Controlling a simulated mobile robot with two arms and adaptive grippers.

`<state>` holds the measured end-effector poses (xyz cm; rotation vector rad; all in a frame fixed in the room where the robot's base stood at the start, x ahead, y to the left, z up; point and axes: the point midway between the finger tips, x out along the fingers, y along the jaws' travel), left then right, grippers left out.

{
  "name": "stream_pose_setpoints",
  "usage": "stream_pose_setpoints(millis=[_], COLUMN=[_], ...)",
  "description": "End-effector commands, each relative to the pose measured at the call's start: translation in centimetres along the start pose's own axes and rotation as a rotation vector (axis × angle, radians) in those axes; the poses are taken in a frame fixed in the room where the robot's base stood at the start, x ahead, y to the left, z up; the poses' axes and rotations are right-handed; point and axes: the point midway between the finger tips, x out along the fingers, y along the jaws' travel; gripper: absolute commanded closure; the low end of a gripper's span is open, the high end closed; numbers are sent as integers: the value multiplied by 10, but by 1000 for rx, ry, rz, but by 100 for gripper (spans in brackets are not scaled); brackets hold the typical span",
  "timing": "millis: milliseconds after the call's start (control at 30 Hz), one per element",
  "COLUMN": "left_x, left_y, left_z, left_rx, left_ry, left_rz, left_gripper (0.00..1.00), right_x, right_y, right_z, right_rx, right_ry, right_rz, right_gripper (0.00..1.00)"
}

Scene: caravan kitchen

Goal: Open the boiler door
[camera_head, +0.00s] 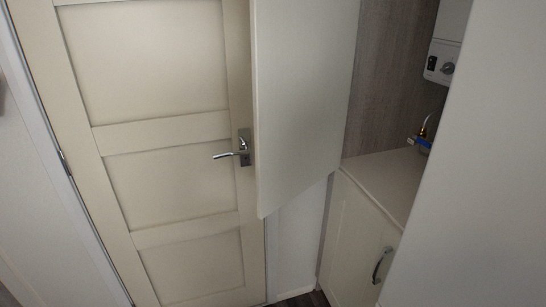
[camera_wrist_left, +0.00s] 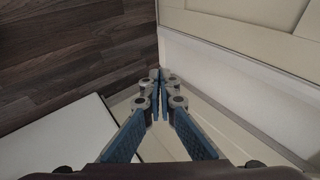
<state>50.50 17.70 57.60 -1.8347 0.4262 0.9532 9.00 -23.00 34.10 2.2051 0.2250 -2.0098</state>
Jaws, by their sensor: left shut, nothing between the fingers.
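The boiler door (camera_head: 300,100), a plain cream panel, stands swung out from the recess in the head view, its lower corner overlapping the panelled door behind. The white boiler (camera_head: 440,62) with a dark display and a knob shows at the upper right, inside the recess; its top is cut off by the frame. My left gripper (camera_wrist_left: 161,75) shows only in the left wrist view. Its blue-padded fingers are together at the tips with nothing between them. No boiler part can be made out beside it there. My right gripper is in neither view.
A cream panelled door (camera_head: 150,110) with a metal lever handle (camera_head: 233,154) is at the left. Below the boiler are a counter (camera_head: 385,175) and a cupboard with a curved handle (camera_head: 382,264). A pale panel (camera_head: 490,160) blocks the right. Dark wood floor (camera_wrist_left: 75,50) shows in the wrist view.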

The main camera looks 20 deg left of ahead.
Motion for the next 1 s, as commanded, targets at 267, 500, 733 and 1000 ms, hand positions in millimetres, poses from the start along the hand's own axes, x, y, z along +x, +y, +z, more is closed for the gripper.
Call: stream_pose_setpoints(millis=[267,500,733,1000], left_x=[-166,-323,-364,-336], left_y=[-232,-334,-357,-392], left_z=[-142,-181,-183,-190], left_rx=[256,285,272,274], left_ry=[75,71,63,60], left_rz=[-487,-805,-883,-883], left_gripper=[100,100,100,100], right_x=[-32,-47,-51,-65], right_y=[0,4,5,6], right_z=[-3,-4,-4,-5], right_rx=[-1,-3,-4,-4], right_ry=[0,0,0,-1], right_rz=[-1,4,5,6], right_gripper=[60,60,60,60])
